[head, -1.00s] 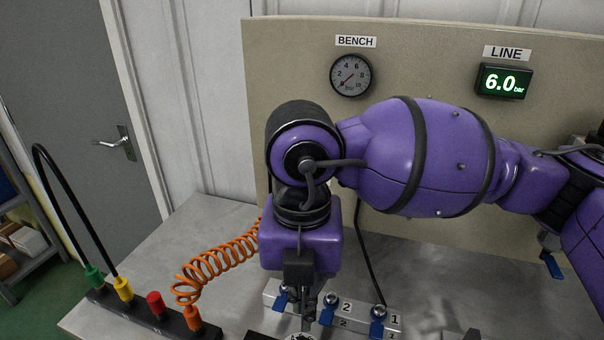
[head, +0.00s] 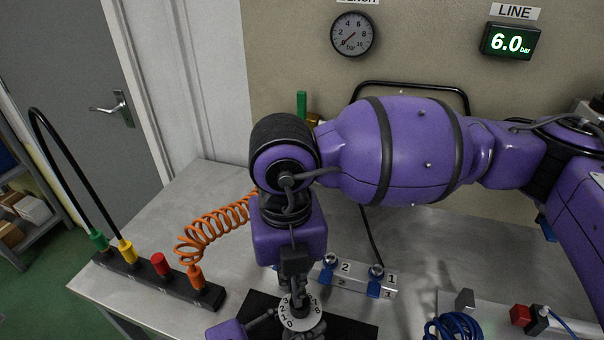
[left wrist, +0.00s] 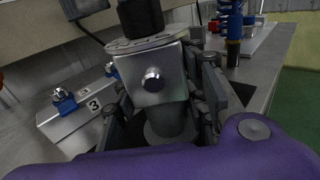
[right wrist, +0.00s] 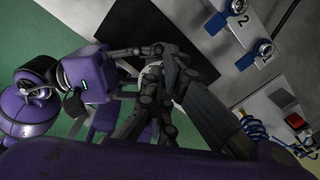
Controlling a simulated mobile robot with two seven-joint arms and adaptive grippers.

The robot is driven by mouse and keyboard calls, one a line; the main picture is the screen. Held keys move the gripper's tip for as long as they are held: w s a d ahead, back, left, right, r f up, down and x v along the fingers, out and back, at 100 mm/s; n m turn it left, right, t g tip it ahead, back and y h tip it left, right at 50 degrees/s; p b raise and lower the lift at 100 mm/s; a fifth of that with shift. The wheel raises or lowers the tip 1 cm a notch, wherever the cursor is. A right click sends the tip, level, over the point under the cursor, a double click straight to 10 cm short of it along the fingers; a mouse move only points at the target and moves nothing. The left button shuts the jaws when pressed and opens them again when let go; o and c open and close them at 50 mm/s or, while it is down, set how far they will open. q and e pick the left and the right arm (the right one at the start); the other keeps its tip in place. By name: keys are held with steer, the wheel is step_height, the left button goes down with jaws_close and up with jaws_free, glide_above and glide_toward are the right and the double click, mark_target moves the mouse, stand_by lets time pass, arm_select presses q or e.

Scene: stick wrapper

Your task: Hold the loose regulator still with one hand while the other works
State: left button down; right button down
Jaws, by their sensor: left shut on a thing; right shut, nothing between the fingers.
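The regulator is a silver block (left wrist: 160,82) with a round metal boss on its front. It has a dark knob (left wrist: 140,18) and a numbered dial plate (head: 300,318) on top. My left gripper (left wrist: 165,110) is shut on the block, with fingers on both sides; in the head view only part of it (head: 266,322) shows at the bottom edge. My right gripper (head: 296,296) points down right over the dial, shut with nothing between its fingers. In the right wrist view its dark fingers (right wrist: 170,85) largely hide the regulator. Whether they touch the knob I cannot tell.
A numbered valve block (head: 345,281) with blue levers lies behind the regulator. An orange coiled hose (head: 215,232) and a strip of coloured plugs (head: 150,275) are left. A blue coil (head: 453,328) lies right. The LINE display (head: 510,41) reads 6.0 bar.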

steer(key=shift+s+f, duration=0.2)
steer(key=shift+f, duration=0.35)
steer(key=shift+s, duration=0.25)
steer(key=shift+w+d, duration=0.1)
steer(key=shift+d, duration=0.25)
steer(key=shift+w+d, duration=0.2)
steer(key=shift+d, duration=0.5)
steer(key=shift+r, duration=0.2)
steer(key=shift+d, duration=0.1)
